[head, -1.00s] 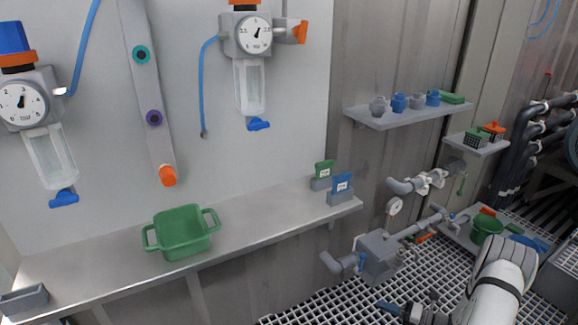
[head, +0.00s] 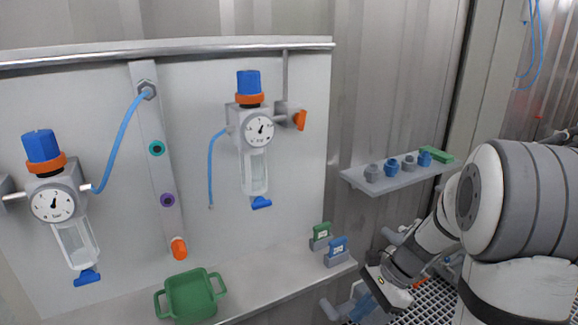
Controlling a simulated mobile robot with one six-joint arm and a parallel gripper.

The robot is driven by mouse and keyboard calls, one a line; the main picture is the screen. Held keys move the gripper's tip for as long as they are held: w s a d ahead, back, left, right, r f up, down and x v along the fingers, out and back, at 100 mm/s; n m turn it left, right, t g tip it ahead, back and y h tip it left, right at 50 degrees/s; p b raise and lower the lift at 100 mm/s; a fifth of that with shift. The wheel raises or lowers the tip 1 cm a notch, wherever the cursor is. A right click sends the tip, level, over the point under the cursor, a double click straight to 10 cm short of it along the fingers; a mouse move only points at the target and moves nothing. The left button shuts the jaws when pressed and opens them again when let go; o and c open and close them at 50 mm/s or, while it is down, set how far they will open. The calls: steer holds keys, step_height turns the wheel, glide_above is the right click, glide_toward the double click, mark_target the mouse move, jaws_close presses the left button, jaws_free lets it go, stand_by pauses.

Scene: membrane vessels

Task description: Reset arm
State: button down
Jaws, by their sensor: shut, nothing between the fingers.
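My arm (head: 520,205) fills the right side of the head view. It is bent, and its forearm slopes down to the left. My gripper (head: 384,290) is at the lower right of the middle, pointing down and left. It is shut and holds nothing. It is in front of the grey pipe fitting, to the right of the shelf's end, and partly hides that fitting. The fingertips are small and dark, and hard to make out.
A green tub (head: 190,298) stands on the long metal shelf (head: 285,288), near a green card holder (head: 320,236) and a blue one (head: 337,252). Two gauge units hang on the white panel (head: 300,190). A small shelf (head: 400,181) carries several little vessels.

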steer(key=s+r+n+t+h+p, duration=0.2)
steer(key=s+r+n, duration=0.4)
steer(key=r, duration=0.3)
steer(key=s+r+n+t+h+p, duration=0.2)
steer(key=s+r+n+h+p, duration=0.3)
steer(key=r, duration=0.5)
steer(key=s+n+p, duration=0.1)
steer(key=n+p, duration=0.1)
steer(key=n, duration=0.1)
steer(key=shift+a+r, duration=0.2)
